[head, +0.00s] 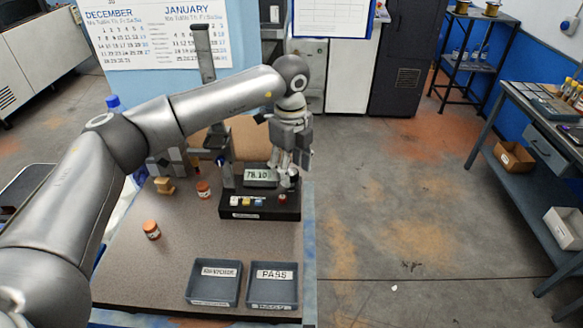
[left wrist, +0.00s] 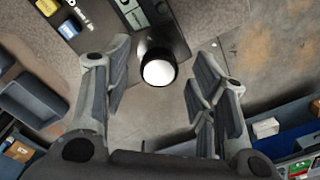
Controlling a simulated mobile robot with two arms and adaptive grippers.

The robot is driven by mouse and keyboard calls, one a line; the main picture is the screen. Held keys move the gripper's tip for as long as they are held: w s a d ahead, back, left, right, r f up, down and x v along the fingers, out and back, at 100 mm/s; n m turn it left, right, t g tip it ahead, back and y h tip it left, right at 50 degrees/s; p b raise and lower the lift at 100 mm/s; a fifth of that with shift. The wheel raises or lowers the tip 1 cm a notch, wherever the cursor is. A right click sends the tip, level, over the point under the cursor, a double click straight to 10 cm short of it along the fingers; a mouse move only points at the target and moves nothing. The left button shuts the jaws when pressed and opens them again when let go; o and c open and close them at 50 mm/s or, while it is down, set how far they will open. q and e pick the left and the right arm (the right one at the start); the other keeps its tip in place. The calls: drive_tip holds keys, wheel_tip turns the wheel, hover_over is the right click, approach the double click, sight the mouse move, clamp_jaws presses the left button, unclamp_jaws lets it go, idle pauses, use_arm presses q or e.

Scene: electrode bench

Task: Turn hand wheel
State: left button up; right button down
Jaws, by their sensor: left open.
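The test stand (head: 259,212) on the bench has a dark base with coloured buttons, a display reading about 78.10 and an upright column. My left gripper (head: 290,166) points down over the right end of its base. In the left wrist view my left gripper (left wrist: 157,55) is open. A short black cylinder with a round white end (left wrist: 159,72) shows between its fingers, with gaps on both sides. It may be part of the hand wheel, but I cannot tell. No wheel shows clearly in the head view, where my arm and gripper hide part of the stand. My right gripper is out of view.
Two dark trays, one labelled PASS (head: 272,303), stand at the bench's front right. Small orange-capped jars (head: 152,230) and a brass-coloured block (head: 164,186) are on the left. The bench (head: 200,265) is clear in its middle. Open floor lies right.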

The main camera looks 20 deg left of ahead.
sight(291, 173)
use_arm(q)
wheel_tip(291, 173, up, 11)
drive_tip(key=shift+r, duration=0.2)
drive_tip(key=shift+s, duration=0.15)
